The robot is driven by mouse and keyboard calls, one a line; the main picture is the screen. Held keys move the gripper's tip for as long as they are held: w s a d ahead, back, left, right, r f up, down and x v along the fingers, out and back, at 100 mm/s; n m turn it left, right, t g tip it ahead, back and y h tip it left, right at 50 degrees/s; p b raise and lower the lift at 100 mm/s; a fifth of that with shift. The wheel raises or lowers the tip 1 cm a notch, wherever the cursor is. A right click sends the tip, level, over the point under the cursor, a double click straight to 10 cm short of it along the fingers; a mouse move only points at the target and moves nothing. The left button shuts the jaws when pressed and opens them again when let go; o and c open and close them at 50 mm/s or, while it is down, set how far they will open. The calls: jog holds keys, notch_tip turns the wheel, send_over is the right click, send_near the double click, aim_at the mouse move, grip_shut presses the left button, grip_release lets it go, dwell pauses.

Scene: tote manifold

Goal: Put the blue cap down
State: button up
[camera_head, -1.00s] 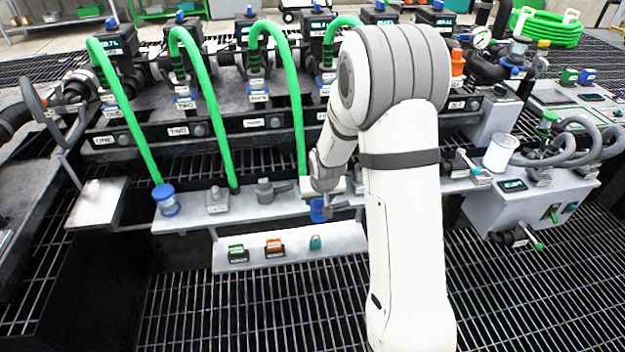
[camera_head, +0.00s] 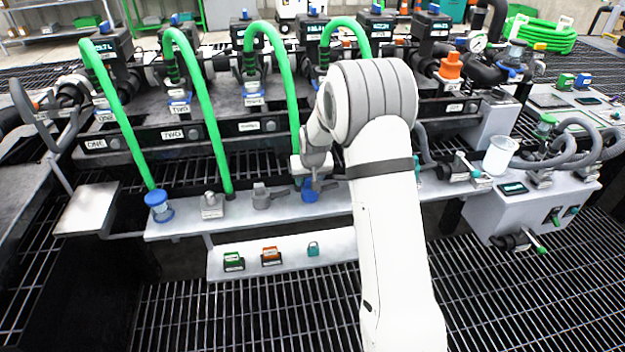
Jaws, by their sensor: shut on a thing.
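The blue cap (camera_head: 310,193) is at the tip of my gripper (camera_head: 313,183), just over the narrow grey shelf below the hoses. My gripper points down and is shut on the cap. The fingers are small in this view and partly hidden by my wrist. I cannot tell whether the cap touches the shelf (camera_head: 232,210).
Grey fittings (camera_head: 211,205) and (camera_head: 264,195) stand on the shelf left of my gripper. A lower ledge (camera_head: 335,243) holds green, orange and teal small items. Green hoses (camera_head: 292,100) hang close behind. A white cup (camera_head: 500,155) stands on the right box.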

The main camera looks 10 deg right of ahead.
jog(key=shift+f, duration=0.15)
jog(key=o, duration=1)
jog(key=shift+o, duration=0.2)
jog(key=p+v, duration=0.4)
jog(key=v, duration=0.8)
jog(key=s+d+r+g, duration=0.1)
jog(key=s+r+g, duration=0.15)
jog(key=s, duration=1.45)
jog(key=s+r+g, duration=0.1)
jog(key=s+r, duration=0.3)
jog(key=s, duration=1.3)
notch_tip(320, 180, up, 31)
jog(key=t+p, duration=0.1)
jog(key=p, duration=2.6)
jog(key=shift+d+t+p, duration=0.15)
jog(key=shift+t+p, duration=0.2)
